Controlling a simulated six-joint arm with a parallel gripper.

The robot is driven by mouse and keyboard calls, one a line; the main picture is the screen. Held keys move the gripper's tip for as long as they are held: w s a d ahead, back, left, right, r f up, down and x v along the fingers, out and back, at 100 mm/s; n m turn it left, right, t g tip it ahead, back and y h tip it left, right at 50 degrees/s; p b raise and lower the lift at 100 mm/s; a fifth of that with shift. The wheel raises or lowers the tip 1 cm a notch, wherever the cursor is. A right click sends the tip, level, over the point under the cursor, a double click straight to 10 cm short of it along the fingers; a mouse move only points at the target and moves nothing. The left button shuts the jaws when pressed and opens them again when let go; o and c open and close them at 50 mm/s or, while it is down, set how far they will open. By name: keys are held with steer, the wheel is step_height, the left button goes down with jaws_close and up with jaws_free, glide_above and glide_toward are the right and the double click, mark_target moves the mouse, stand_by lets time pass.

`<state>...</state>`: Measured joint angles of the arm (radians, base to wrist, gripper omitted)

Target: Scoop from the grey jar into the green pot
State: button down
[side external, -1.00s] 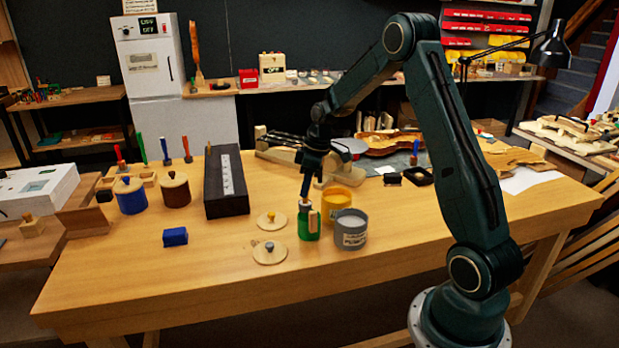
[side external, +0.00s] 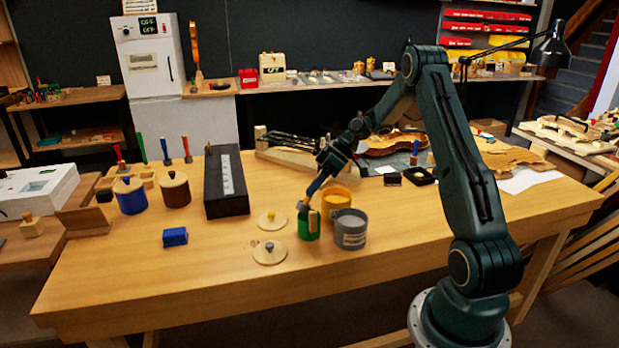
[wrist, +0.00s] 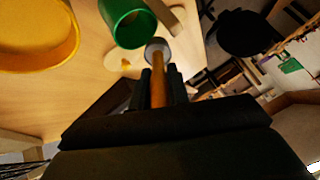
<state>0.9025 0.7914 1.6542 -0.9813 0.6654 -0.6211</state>
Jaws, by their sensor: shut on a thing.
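The grey jar (side external: 350,238) stands open near the front of the bench, with pale contents near its rim. The green pot (side external: 308,232) stands just left of it; in the wrist view the green pot (wrist: 125,22) is open at the top centre. My gripper (side external: 322,182) is above the green pot, tilted. In the wrist view my gripper (wrist: 159,85) is shut on the orange-brown handle of a scoop (wrist: 158,68). The scoop's round greyish head is close to the green pot's rim. I cannot tell whether it touches the pot or holds anything.
A yellow pot (side external: 337,199) stands behind the grey jar. Two wooden lids (side external: 269,252) lie left of the green pot. A blue block (side external: 175,236), a long black box (side external: 226,185) and lidded blue and brown pots stand farther left. The front of the bench is clear.

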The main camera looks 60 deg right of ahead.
steer(key=shift+s+d+f+t+y, duration=0.1)
steer(key=shift+d+f+t+y, duration=0.15)
steer(key=shift+y, duration=0.3)
steer(key=shift+s+d+f+t+y, duration=0.15)
steer(key=shift+d+t+y, duration=0.15)
steer(key=shift+y, duration=0.25)
steer(key=shift+w+a, duration=0.15)
stand_by(0.3)
steer(key=shift+w+a+r+g+h, duration=0.2)
steer(key=shift+w+a+g+h, duration=0.25)
steer(key=shift+h, duration=0.35)
steer(key=shift+a+r+g+h, duration=0.3)
steer(key=shift+g+h, duration=0.2)
steer(key=shift+h, duration=0.4)
steer(key=shift+s+a+r+g+h, duration=0.1)
steer(key=shift+r+g+h, duration=0.2)
steer(key=shift+h, duration=0.2)
steer(key=shift+a, duration=0.1)
